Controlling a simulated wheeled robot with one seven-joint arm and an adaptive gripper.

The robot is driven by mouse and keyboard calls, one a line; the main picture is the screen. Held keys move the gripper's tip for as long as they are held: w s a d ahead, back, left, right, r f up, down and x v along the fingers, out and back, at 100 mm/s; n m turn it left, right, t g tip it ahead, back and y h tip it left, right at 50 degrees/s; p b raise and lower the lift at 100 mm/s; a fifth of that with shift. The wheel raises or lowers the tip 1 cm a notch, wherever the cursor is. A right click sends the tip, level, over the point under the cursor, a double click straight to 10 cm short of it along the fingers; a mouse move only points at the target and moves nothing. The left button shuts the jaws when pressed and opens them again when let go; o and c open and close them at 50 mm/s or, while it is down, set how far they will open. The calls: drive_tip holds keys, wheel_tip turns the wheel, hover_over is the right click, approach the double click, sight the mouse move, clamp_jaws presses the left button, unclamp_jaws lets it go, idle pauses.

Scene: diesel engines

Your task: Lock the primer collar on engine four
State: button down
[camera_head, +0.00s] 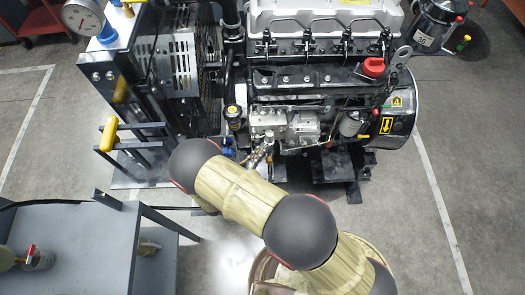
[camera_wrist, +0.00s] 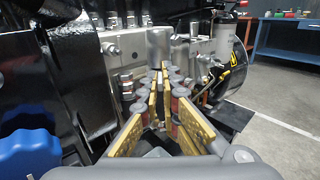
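The engine (camera_head: 320,75) stands at the top centre of the head view, with the silver pump block (camera_head: 290,128) on its near side. My gripper (camera_head: 262,155) is at the pump's lower left, partly hidden by my arm. In the wrist view, the yellow-padded fingers (camera_wrist: 161,85) point at the engine side with a narrow gap between them. A grey metal cylinder (camera_wrist: 159,46), possibly the primer collar, stands just beyond and above the fingertips. I cannot tell whether they touch it.
A blue knob (camera_wrist: 28,155) is close at the left of the wrist view. A grey table (camera_head: 75,245) stands at the lower left of the head view. A blue workbench (camera_wrist: 290,38) is far right in the wrist view.

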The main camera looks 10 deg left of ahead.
drive_tip(key=c, duration=2)
unclamp_jaws()
drive_tip(key=shift+c, duration=0.2)
drive_tip(key=shift+a, duration=0.1)
drive_tip(key=v, duration=1.2)
